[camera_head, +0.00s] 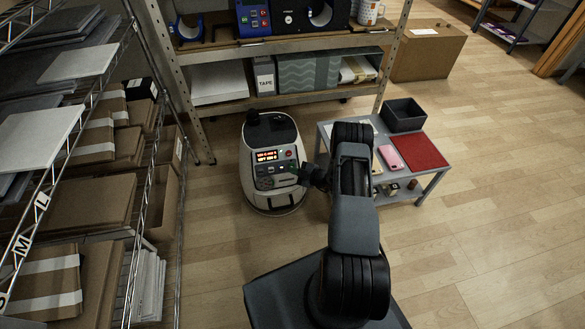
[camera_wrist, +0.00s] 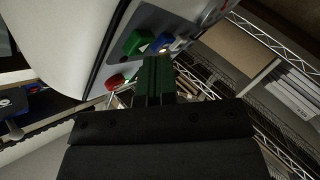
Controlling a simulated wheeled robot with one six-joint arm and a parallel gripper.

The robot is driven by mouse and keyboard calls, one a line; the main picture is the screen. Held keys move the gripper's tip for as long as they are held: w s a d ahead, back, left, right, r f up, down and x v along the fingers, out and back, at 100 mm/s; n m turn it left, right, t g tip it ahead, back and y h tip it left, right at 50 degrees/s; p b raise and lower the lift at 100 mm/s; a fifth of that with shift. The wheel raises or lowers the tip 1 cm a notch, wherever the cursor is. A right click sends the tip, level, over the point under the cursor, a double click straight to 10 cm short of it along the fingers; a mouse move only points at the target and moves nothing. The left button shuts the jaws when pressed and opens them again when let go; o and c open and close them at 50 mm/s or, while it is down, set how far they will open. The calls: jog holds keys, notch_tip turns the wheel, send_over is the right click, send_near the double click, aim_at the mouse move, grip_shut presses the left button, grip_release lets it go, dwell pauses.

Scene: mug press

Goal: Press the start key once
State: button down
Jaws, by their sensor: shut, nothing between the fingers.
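A white, rounded machine (camera_head: 253,133) stands on the floor with a dark sloped panel (camera_head: 275,172) bearing a lit red display (camera_head: 267,156) and several small keys. In the wrist view the panel shows a green key (camera_wrist: 137,42) with a light triangle mark, a blue key (camera_wrist: 166,43) beside it and a red key (camera_wrist: 115,82). My gripper (camera_head: 305,176) is shut and empty at the right edge of the panel. In the wrist view its fingertips (camera_wrist: 156,62) lie just below and right of the green key; I cannot tell whether they touch the panel.
A low grey table (camera_head: 415,180) right of the machine holds a black bin (camera_head: 403,115), a red mat (camera_head: 421,152) and a pink item (camera_head: 390,157). A wire rack (camera_head: 140,190) with boxes stands at left, a metal shelf (camera_head: 220,100) behind.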

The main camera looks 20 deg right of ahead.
jog(key=shift+w+b, duration=0.4)
dwell(0.8)
jog(key=shift+s, duration=0.1)
jog(key=shift+s+a+r+p, duration=0.1)
jog(key=shift+s+r+p, duration=0.05)
jog(key=shift+s+p, duration=0.55)
jog(key=shift+s, duration=0.1)
jog(key=shift+s+a+r+p, duration=0.2)
jog(key=shift+s+p, duration=0.25)
jog(key=shift+s, duration=0.35)
jog(key=shift+s+a+r+p, duration=0.15)
jog(key=shift+s+p, duration=0.35)
jog(key=shift+s, duration=0.25)
jog(key=shift+s+a+r+p, duration=0.2)
jog(key=shift+s+p, duration=0.25)
jog(key=shift+s, duration=0.35)
